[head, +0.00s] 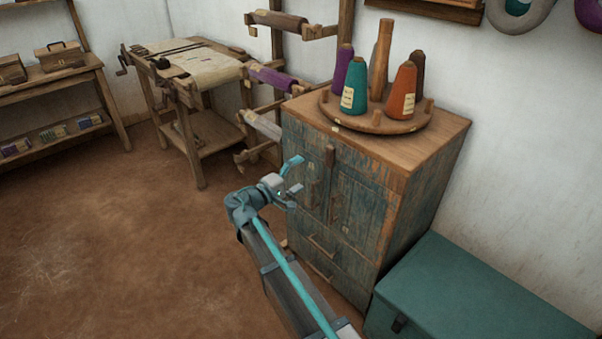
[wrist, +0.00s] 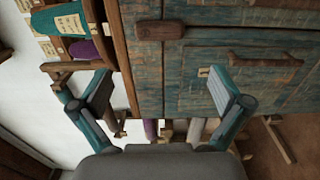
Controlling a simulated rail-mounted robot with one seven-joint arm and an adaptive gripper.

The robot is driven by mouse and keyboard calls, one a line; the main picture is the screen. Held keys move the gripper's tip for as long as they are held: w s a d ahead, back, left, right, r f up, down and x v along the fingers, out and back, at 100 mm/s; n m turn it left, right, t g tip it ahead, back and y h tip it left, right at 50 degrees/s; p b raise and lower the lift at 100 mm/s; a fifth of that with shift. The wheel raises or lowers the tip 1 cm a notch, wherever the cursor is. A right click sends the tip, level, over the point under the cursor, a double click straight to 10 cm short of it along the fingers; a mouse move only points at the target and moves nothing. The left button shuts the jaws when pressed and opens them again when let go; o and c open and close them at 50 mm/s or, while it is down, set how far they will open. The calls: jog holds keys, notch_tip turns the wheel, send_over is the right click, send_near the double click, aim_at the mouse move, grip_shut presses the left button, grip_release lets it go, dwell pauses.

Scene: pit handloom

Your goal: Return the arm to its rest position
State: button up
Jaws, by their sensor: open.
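My gripper (head: 296,176) is open and empty. In the head view it is held out in front of the worn blue-green cabinet (head: 345,190), at about the height of its doors. My arm reaches up to it from the lower edge of the picture. In the wrist view the two fingers of my gripper (wrist: 160,82) are spread wide, with nothing between them. The cabinet front (wrist: 190,75) fills much of that view behind them, turned on its side. I cannot tell the exact gap between fingers and cabinet, but no contact shows.
A round wooden rack (head: 340,108) with several yarn cones stands on the cabinet. A green chest (head: 470,295) sits to its right. Behind are a stand with fabric rolls (head: 275,78) and a work table (head: 200,70). Shelves (head: 60,75) stand at left. The brown floor (head: 110,240) at left is clear.

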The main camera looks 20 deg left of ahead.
jog(key=shift+f, duration=0.1)
jog(key=s+d+f+m+g+y+p, duration=0.1)
jog(key=s+d+f+g, duration=0.25)
jog(key=d+f, duration=0.45)
jog(key=s+d+f+g, duration=0.2)
jog(key=d+f+g, duration=0.2)
jog(key=f, duration=0.7)
jog(key=s+d+f+m+g+p, duration=0.2)
jog(key=s+d+f+g, duration=0.15)
jog(key=d+f, duration=0.4)
jog(key=s+d+f+m+g+p, duration=0.1)
jog(key=s+d+f+g, duration=0.2)
jog(key=s+d+f, duration=0.45)
jog(key=s+d+f+m+g+y+p, duration=0.2)
jog(key=s+d+m+g+y+p, duration=0.1)
jog(key=s+d, duration=0.9)
jog(key=s+d+f+m+g+y+p, duration=0.1)
jog(key=s+d+m+g+y+p, duration=0.2)
jog(key=s+d, duration=0.9)
jog(key=s+m+g+p, duration=0.1)
jog(key=s+m+g, duration=0.2)
jog(key=s, duration=0.1)
jog(key=shift+s+f+m, duration=0.3)
jog(key=shift+s+f, duration=0.05)
jog(key=shift+f, duration=0.05)
jog(key=shift+d, duration=0.1)
